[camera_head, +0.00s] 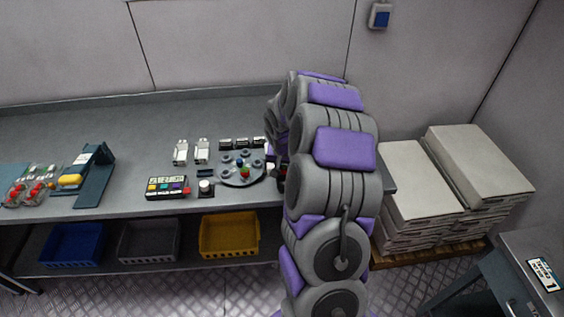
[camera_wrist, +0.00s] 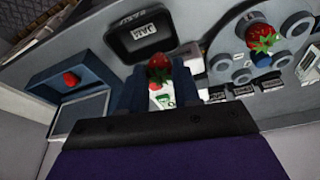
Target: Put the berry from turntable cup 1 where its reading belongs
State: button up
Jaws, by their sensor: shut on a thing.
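In the wrist view my gripper (camera_wrist: 157,82) is shut on a red berry with green leaves (camera_wrist: 159,66), held between the blue fingers. In the head view my arm hides most of the gripper, which is just right of the turntable. The grey turntable (camera_head: 228,182) stands on the bench with several round cups around its disc. It also shows in the wrist view (camera_wrist: 241,76), at upper right. Another red berry with green leaves (camera_wrist: 262,38) sits on it, also seen in the head view (camera_head: 244,173). I cannot read cup numbers.
A blue-framed holder (camera_wrist: 40,82) with a red berry and a dark labelled tray (camera_wrist: 112,35) show in the wrist view. A button panel (camera_head: 167,187) is left of the turntable. Blue (camera_head: 72,245), grey (camera_head: 149,242) and yellow (camera_head: 229,236) bins sit below. Boxes (camera_head: 420,190) stand right.

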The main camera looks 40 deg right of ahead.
jog(key=shift+d+f, duration=0.5)
jog(key=shift+d, duration=0.05)
jog(key=shift+d+f, duration=0.1)
jog(key=shift+f, duration=0.2)
jog(key=shift+a+f+b, duration=0.35)
jog(key=shift+f+b, duration=0.2)
jog(key=shift+f, duration=0.3)
jog(key=shift+a+f+b, duration=0.3)
jog(key=shift+f+b, duration=0.2)
jog(key=shift+f, duration=0.3)
jog(key=shift+d+f, duration=0.15)
jog(key=shift+f, duration=0.25)
jog(key=shift+d+f, duration=0.1)
jog(key=shift+d, duration=0.25)
jog(key=o, duration=0.6)
jog(key=shift+a, duration=0.4)
jog(key=shift+o, duration=0.4)
jog(key=shift+d, duration=0.1)
jog(key=shift+d, duration=0.1)
